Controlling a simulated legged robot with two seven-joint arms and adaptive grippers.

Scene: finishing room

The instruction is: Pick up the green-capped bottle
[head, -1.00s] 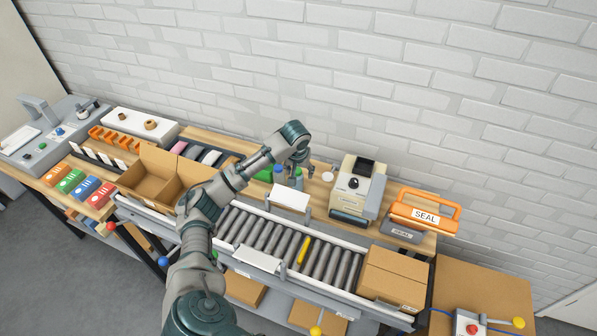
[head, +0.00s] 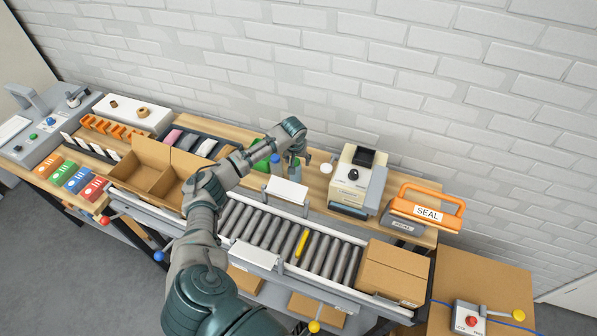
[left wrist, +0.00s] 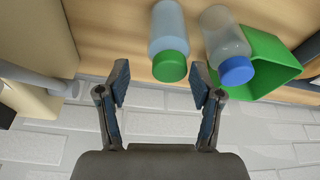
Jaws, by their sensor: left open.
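The green-capped bottle (left wrist: 168,40) has a pale blue body and stands on the wooden bench top in the left wrist view. Its green cap lies just beyond and between the fingertips of my left gripper (left wrist: 160,80), which is open and empty. My right gripper is not in view.
A green bin (left wrist: 272,62) is right behind the blue-capped bottle. In the head view, a roller conveyor (head: 290,245) runs in front, with a white panel (head: 287,190) near the bottles. A beige machine (head: 350,185) stands to the right, an open carton (head: 150,175) to the left.

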